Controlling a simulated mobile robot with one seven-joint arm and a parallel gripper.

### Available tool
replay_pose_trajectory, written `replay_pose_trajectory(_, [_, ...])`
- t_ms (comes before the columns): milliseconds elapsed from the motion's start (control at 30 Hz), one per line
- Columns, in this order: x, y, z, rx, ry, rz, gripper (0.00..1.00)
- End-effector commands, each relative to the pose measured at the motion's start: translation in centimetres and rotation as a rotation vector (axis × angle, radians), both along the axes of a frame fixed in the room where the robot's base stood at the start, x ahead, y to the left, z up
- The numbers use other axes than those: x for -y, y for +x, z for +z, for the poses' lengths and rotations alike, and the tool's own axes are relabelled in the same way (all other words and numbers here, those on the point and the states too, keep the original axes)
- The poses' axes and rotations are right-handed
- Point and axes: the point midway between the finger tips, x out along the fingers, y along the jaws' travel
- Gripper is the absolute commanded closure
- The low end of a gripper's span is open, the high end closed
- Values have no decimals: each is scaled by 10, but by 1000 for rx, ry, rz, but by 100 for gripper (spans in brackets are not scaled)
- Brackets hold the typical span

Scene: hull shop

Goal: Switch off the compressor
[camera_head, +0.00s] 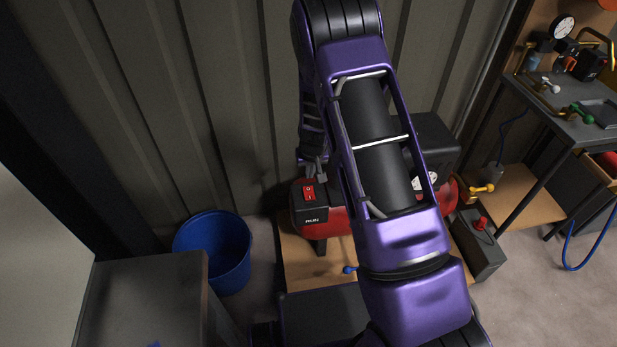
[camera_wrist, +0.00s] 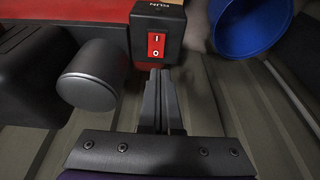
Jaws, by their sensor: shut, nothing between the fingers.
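The compressor has a red tank (camera_head: 337,222), mostly hidden behind my arm in the head view. At its left end is a black switch box (camera_head: 309,210) labelled RUN, with a red rocker switch (camera_head: 308,191) on top. In the wrist view the rocker (camera_wrist: 156,46) shows an I and an O, with the O end nearer my fingers. I cannot tell which end is pressed in. My gripper (camera_wrist: 160,76) is shut and empty, its tips close to the box's edge beside the O end. I cannot tell whether they touch. In the head view its fingers (camera_head: 317,170) are just behind the box.
A grey cylinder (camera_wrist: 88,78) stands beside my fingers in the wrist view. A blue bucket (camera_head: 213,250) is left of the compressor. A corrugated wall (camera_head: 235,110) rises close behind. A workbench with tools (camera_head: 570,115) is at right. A grey cabinet (camera_head: 145,290) is at front left.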

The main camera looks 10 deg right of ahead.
Motion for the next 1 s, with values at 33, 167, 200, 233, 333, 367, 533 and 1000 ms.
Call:
replay_pose_trajectory(33, [0, -2, 4, 0, 0, 1, 100])
replay_pose_trajectory(167, [0, -4, 9, 0, 0, 1, 100])
replay_pose_trajectory(200, [0, -4, 10, 0, 0, 1, 100])
replay_pose_trajectory(233, [0, -4, 10, 0, 0, 0, 100])
replay_pose_trajectory(333, [0, -4, 9, 0, 0, 0, 100])
replay_pose_trajectory(367, [0, -4, 9, -1, 0, 0, 100])
replay_pose_trajectory(533, [1, -3, 8, 2, -2, -1, 100])
replay_pose_trajectory(1000, [10, 11, 13, 44, -6, 1, 100])
